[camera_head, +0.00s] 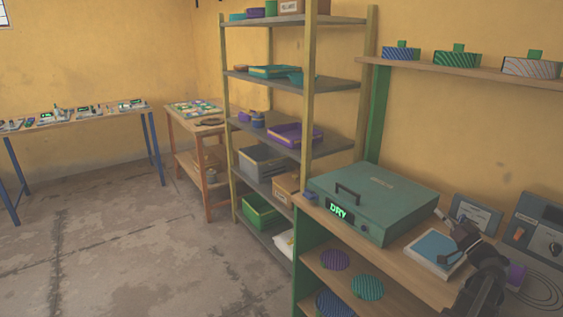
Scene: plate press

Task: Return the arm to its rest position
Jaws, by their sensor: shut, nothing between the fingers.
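My gripper (457,240) is at the lower right, above the wooden bench top (408,250) beside the green press. It is shut and empty. My dark arm comes up from the bottom right edge of the head view. A blue-topped flat plate or pad (433,247) lies on the bench just left of my gripper and is partly covered by it. I cannot tell whether the gripper touches it.
The green press (372,198) has a closed lid, a black handle and a lit "DRY" display. Grey-blue devices (537,235) and a coiled cable (541,290) crowd the right. A tall shelf (309,100) stands behind. Open floor (110,230) lies left.

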